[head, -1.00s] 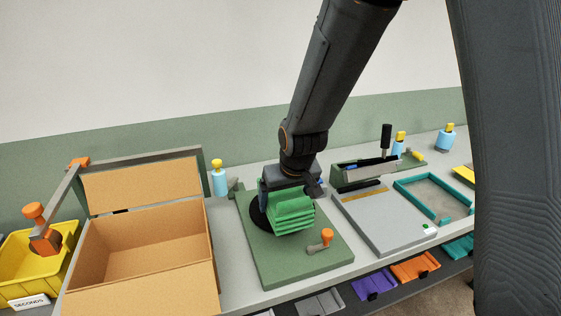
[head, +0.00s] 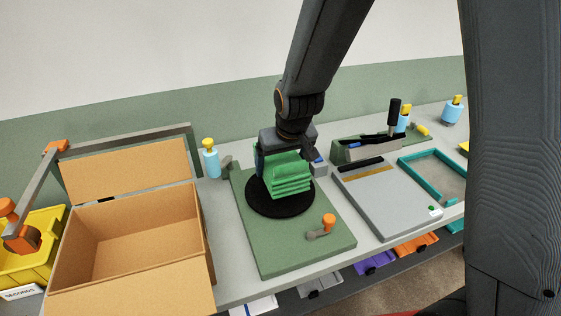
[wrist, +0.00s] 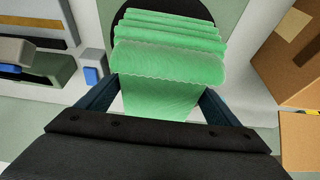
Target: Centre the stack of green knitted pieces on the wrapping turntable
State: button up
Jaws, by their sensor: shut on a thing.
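The stack of green knitted pieces (head: 289,177) is over the black round turntable (head: 273,208) on its green base plate (head: 318,246) in the head view. My gripper (head: 286,150) is shut on the stack from above and behind. In the wrist view the stack (wrist: 167,50) sits between the two fingers, its layered folded edges toward the turntable (wrist: 128,12). The stack covers the rear and right part of the disc; bare black shows at the front and left. I cannot tell whether its underside touches the disc.
An open cardboard box (head: 135,235) stands to the left, with a yellow bin (head: 32,250) beyond it. An orange-knobbed crank (head: 325,225) sits on the base plate's front right. A grey flat scale-like plate (head: 390,205) and a teal frame (head: 425,178) lie to the right.

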jog(key=shift+f+b, duration=1.2)
jog(key=shift+f, duration=1.1)
jog(key=shift+f+b, duration=0.35)
jog(key=shift+f, duration=0.25)
jog(key=o, duration=1.2)
jog(key=shift+r, duration=0.15)
jog(key=shift+b+v, duration=0.85)
jog(key=shift+v, duration=2.95)
